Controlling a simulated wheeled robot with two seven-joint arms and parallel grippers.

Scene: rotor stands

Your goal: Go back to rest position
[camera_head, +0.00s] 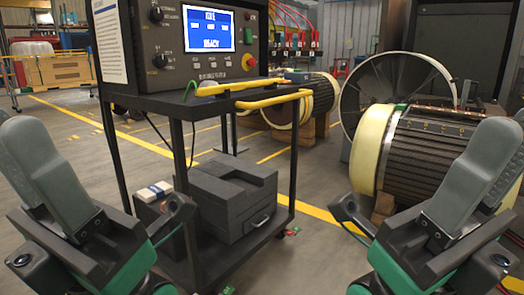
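My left gripper (18,128) is at the left edge, its grey fingers pointing up and to the left. My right gripper (505,130) is at the right edge, its grey fingers pointing up and to the right. In each, one finger largely covers the other, so the gap between them cannot be judged. No object shows in either gripper. Both are raised in front of the scene, with the black cart (185,103) between them. Neither visibly touches the cart or the rotor (425,155) at the right.
The cart carries a control panel (205,65) with a lit screen and yellow-handled tools (240,87). A dark grey case (230,200) and a small box (153,191) sit on its lower shelf. More rotors (318,95) stand behind. Open floor (75,140) lies at the left.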

